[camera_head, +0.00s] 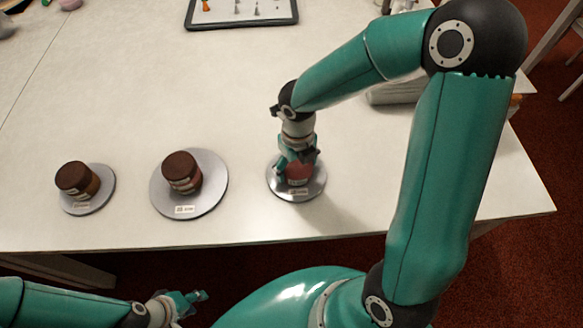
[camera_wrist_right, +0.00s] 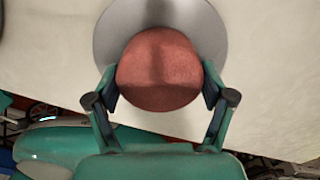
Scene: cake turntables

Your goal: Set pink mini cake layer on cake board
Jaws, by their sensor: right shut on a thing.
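The pink mini cake layer (camera_wrist_right: 158,72) fills the middle of the right wrist view, reddish pink and round. My right gripper (camera_wrist_right: 160,88) is shut on its sides. In the head view my right gripper (camera_head: 298,160) points down over the pink layer (camera_head: 298,174), partly hiding it. Below the layer is a round grey cake board (camera_head: 315,188) on the table; the board also shows behind the layer in the wrist view (camera_wrist_right: 112,35). I cannot tell whether the layer touches the board. My left gripper (camera_head: 190,300) is off the table's front edge, low at the left, with nothing seen in it.
Two brown cakes (camera_head: 182,171) (camera_head: 77,178) stand on grey boards to the left on the white table (camera_head: 130,90). A dark-rimmed tray (camera_head: 240,22) with small tools lies at the back. The table between them is clear.

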